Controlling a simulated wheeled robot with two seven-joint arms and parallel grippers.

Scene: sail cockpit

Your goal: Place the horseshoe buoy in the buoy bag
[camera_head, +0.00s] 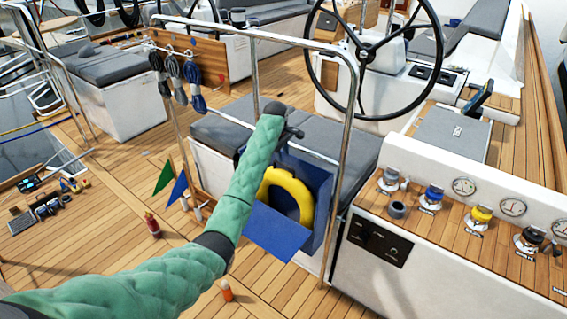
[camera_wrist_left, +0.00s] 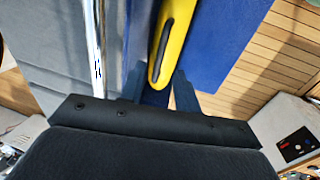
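The yellow horseshoe buoy (camera_head: 303,195) sits at least partly inside the blue buoy bag (camera_head: 319,181), which hangs on the rail with a blue flap (camera_head: 275,234) folded out in front. My left arm passes in front of it and hides its left part. My left gripper (camera_head: 291,135) is just above the buoy and bag, mostly hidden by its own wrist. In the left wrist view, its two fingers (camera_wrist_left: 158,86) stand apart. The buoy's yellow edge (camera_wrist_left: 172,38) shows between and beyond them, with a gap on one side. My right gripper is not in view.
A steel rail (camera_head: 347,130) frames the bag. Grey seat cushions (camera_head: 225,130) lie behind it. A console with winches (camera_head: 430,198) stands to the right, a steering wheel (camera_head: 366,55) behind. Small bottles (camera_head: 152,224) and flags (camera_head: 178,188) are at left.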

